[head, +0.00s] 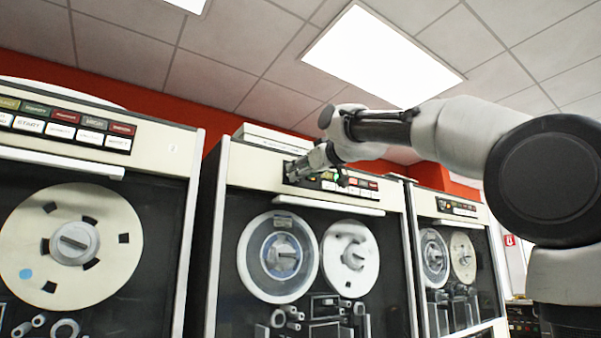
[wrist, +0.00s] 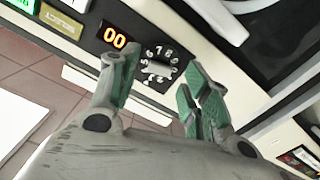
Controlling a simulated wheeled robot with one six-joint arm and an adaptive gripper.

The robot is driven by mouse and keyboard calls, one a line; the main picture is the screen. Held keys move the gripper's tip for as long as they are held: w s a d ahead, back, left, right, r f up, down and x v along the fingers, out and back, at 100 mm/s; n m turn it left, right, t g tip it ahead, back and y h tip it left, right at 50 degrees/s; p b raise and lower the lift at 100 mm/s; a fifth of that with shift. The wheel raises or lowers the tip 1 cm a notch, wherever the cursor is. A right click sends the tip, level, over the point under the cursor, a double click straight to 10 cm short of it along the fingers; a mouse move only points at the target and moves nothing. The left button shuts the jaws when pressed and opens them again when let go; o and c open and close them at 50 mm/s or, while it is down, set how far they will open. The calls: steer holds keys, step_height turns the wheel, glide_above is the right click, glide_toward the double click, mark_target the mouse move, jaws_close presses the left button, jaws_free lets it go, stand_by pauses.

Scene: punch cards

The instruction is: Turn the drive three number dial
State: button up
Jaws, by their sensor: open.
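The number dial (wrist: 157,62) shows in the wrist view as a dark round dial with white digits around a pale centre knob. It lies between and beyond the fingertips of my gripper (wrist: 158,82). The green-padded fingers are spread on either side, with nothing between them; I cannot tell whether they touch the dial. In the head view my gripper (head: 300,170) is at the left end of the middle tape drive's control panel and hides the dial there. I cannot read a drive number on this cabinet.
An orange "00" display (wrist: 115,37) and a SELECT button (wrist: 62,24) sit left of the dial. The middle drive's reels (head: 278,257) are below the panel. Other tape drives stand left (head: 70,240) and right (head: 450,255). A pale ledge (head: 300,202) runs under the panel.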

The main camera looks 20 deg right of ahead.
steer(key=shift+w+a, duration=0.2)
steer(key=shift+w, duration=0.5)
steer(key=c, duration=1)
steer(key=shift+m, duration=0.4)
steer(key=m, duration=0.6)
